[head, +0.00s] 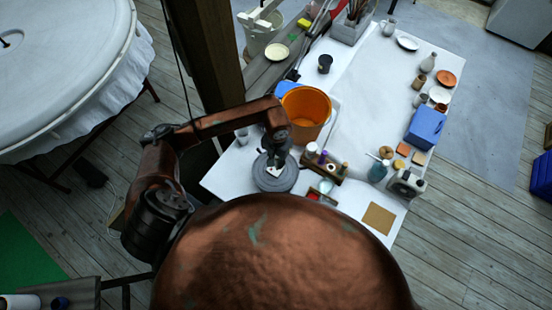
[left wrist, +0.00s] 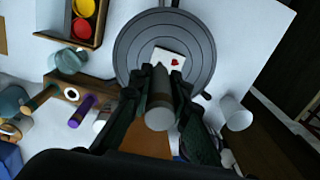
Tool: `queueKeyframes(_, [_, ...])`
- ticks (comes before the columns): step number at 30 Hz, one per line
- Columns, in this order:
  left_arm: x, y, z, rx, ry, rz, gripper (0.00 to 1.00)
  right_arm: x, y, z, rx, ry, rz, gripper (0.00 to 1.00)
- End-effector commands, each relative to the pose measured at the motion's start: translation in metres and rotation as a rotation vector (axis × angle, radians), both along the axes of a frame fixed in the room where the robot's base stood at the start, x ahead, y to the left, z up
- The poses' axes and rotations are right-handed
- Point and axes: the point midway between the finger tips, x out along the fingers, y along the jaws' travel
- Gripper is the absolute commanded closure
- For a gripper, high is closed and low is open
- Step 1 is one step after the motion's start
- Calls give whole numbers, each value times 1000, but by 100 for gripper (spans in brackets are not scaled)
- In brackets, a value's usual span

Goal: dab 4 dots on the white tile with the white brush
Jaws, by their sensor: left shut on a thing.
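The white tile (left wrist: 164,56) lies on a round grey turntable (left wrist: 135,38) and carries a small red mark near its right side. The tile also shows in the head view (head: 276,171), on the turntable (head: 275,185) at the table's near left. My left gripper (head: 277,150) is over the turntable. In the left wrist view the gripper (left wrist: 158,100) is shut on the brush (left wrist: 160,110), a thick pale grey cylinder seen nearly end-on. The brush's far end overlaps the tile's lower edge; I cannot tell whether it touches. My right gripper is not in view.
A paint box (left wrist: 101,22) with yellow and red wells lies beside the turntable. A wooden rack (left wrist: 104,87) with a purple-banded handle and a white cup (left wrist: 236,114) stand close by. An orange bucket (head: 306,108) stands just behind. The table's middle (head: 370,90) is clear.

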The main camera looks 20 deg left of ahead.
Motion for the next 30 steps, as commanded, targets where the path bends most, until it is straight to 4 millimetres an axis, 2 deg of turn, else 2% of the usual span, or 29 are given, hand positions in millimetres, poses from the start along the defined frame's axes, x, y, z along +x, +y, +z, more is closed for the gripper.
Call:
queueKeyframes(19, [0,1,-22,-4,-1,4,100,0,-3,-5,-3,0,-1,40])
queueKeyframes(30, [0,1,-24,-4,-1,3,100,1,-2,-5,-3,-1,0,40])
